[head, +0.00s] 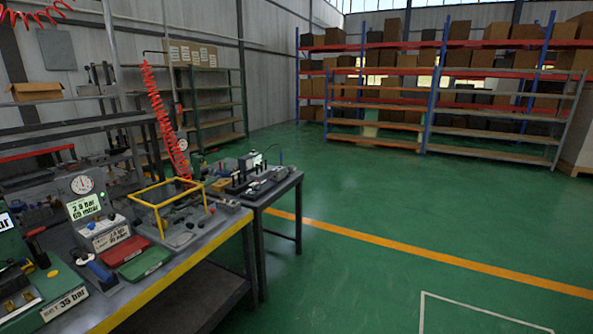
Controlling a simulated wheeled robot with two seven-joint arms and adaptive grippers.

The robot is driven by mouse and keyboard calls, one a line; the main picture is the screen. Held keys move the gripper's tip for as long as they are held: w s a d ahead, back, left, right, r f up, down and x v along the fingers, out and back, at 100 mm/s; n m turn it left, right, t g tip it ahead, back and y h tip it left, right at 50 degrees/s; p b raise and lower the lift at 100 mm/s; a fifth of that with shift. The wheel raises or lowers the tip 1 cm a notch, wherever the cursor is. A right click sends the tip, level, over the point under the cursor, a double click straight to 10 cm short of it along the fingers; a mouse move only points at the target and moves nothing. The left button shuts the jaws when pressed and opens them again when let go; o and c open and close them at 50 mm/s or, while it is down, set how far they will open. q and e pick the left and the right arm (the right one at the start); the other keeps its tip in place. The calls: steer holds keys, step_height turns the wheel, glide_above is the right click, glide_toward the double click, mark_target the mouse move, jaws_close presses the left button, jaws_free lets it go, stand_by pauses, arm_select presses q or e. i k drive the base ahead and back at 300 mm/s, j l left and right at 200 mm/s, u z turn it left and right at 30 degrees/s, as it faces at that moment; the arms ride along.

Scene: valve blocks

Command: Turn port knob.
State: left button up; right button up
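I cannot tell which part is the port knob. At the left, a green block (45,303) stands on the workbench (190,258) with a plate reading "SET 35 bar", brass fittings and a small yellow knob (53,273). Behind it is a unit with a round gauge (82,185) and a lit display (83,207) reading about 2.9 bar and 65 mbar. Neither of my grippers is in view.
A red case (123,251) and a green case (144,263) lie near the yellow bench edge. A yellow frame (170,207) stands beside them. A second table (262,195) with fixtures stands beyond. Shelves (440,85) line the back. Green floor at the right is clear.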

mark_target(91, 225)
steer(key=u, duration=1)
steer(key=i+l+u, duration=0.1)
steer(key=l, duration=0.15)
steer(key=i+l, duration=0.1)
steer(key=l, duration=0.15)
steer(key=u, duration=0.05)
